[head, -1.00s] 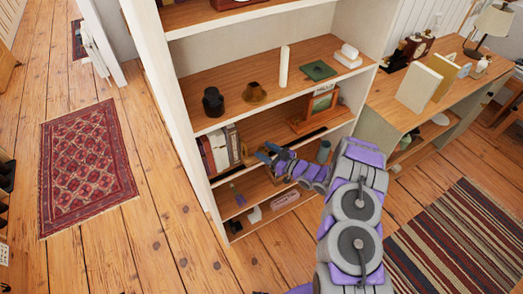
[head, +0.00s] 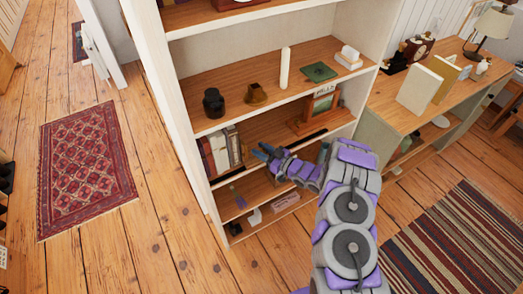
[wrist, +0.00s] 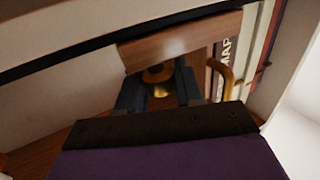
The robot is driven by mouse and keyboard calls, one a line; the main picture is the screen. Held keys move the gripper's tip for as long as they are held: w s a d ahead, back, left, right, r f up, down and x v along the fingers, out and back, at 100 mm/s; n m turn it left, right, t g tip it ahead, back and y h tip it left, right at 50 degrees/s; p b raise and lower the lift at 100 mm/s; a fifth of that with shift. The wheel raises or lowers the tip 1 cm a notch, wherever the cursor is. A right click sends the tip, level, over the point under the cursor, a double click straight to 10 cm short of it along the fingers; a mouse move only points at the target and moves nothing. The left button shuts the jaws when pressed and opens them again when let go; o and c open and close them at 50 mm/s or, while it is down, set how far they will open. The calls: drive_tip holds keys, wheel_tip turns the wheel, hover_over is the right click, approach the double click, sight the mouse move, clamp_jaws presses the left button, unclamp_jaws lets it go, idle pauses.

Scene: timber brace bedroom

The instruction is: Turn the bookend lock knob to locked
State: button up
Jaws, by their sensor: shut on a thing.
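In the wrist view a round brass knob (wrist: 158,76) sits below a brown wooden block (wrist: 184,46), which looks like part of the bookend. My gripper (wrist: 159,82) has its two dark fingers on either side of the knob and is shut on it. The knob's lower part and any lock marking are hidden or too dark to read. In the head view my gripper (head: 260,153) is inside the bookcase, just right of a row of upright books (head: 219,152). The knob cannot be made out there.
A book with "MAP" on its spine (wrist: 224,52) and a curved brass piece (wrist: 231,76) are close to the right finger. A framed wooden item (head: 318,110) stands right of my gripper. A shelf board (head: 255,113) lies above it. Open floor is at left.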

drive_tip(key=shift+c, duration=0.9)
drive_tip(key=shift+t, duration=0.3)
drive_tip(key=shift+s+a+m+t+h+p, duration=0.1)
drive_tip(key=shift+m+t+h+p, duration=0.45)
drive_tip(key=shift+m+t+h, duration=0.45)
drive_tip(key=m+t+h, duration=0.2)
drive_tip(key=h, duration=0.1)
drive_tip(key=shift+m+t, duration=0.3)
drive_tip(key=m+t+h+b, duration=0.1)
drive_tip(key=m+t+h, duration=0.1)
drive_tip(key=m+h, duration=0.1)
drive_tip(key=shift+h, duration=0.6)
drive_tip(key=shift+m+t+h+b, duration=0.3)
drive_tip(key=shift+m+h+b, duration=0.45)
drive_tip(key=shift+h, duration=0.45)
drive_tip(key=shift+r+m+h, duration=0.1)
drive_tip(key=shift+m+h, duration=0.15)
drive_tip(key=shift+h, duration=0.05)
